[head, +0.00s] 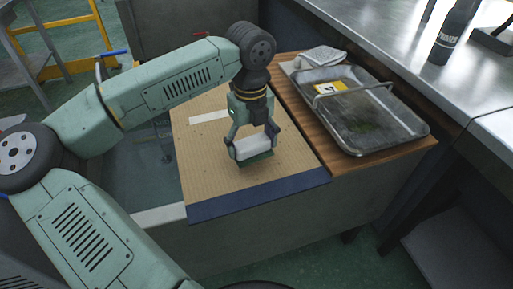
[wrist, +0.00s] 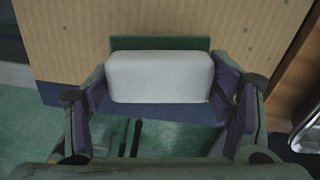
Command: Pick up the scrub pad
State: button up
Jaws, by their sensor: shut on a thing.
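The scrub pad (head: 255,148) is a pale block with a dark green layer underneath. It sits between the fingers of my gripper (head: 254,148), which is shut on its two ends. In the wrist view the scrub pad (wrist: 160,77) fills the space between the dark finger pads of my gripper (wrist: 165,95), with its green layer showing along the far edge. The pad is over the tan mat (head: 215,150); I cannot tell whether it touches the mat or is just above it.
A metal tray (head: 405,127) with a handle and a yellow label (head: 331,87) stands on the wooden board at right. A dark bottle (head: 455,32) stands on the steel counter (head: 400,45). The mat's left part is mostly clear.

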jog(key=s+a+b, duration=0.1)
jog(key=s+a, duration=0.2)
jog(key=s+a+r+b, duration=0.1)
jog(key=s+a, duration=0.2)
jog(key=a, duration=0.1)
jog(key=s+a+b, duration=0.1)
jog(key=s+a, duration=0.2)
jog(key=a, duration=0.1)
jog(key=shift+s+r, duration=0.2)
jog(key=o, duration=0.6)
jog(key=c, duration=0.5)
